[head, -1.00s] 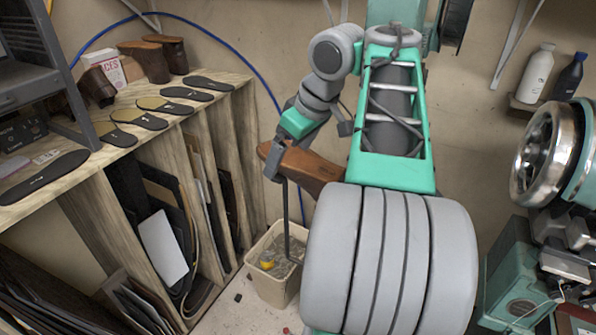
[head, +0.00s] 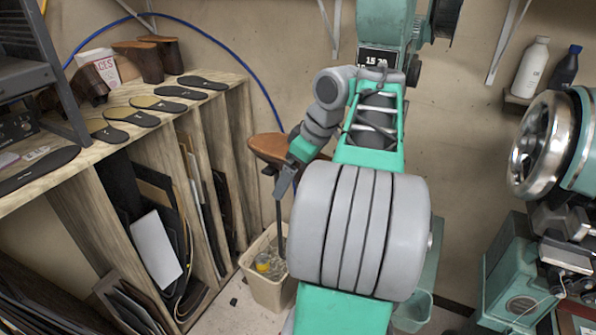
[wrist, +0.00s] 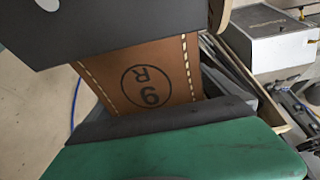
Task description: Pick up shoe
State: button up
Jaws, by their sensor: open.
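A brown shoe (head: 266,147) shows in the head view above the bin, partly hidden behind my arm. My gripper (head: 281,183) is at its near side, and a dark thin post runs down just below. In the wrist view a brown stitched sole (wrist: 152,88) marked with a circled 9 and R fills the space between the dark parts of my gripper (wrist: 150,95). The gripper is open around or beside the sole; contact cannot be told. The rest of the shoe is hidden in the wrist view.
A wooden shelf (head: 215,95) at left holds dark soles and other brown shoes (head: 138,62). A beige bin (head: 268,291) stands below my gripper. A green machine with a metal handwheel (head: 540,145) is at right, under a small bottle shelf (head: 521,103).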

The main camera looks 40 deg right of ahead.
jog(key=shift+f, duration=0.1)
jog(key=shift+c, duration=0.2)
jog(key=shift+w, duration=0.1)
jog(key=c, duration=1.7)
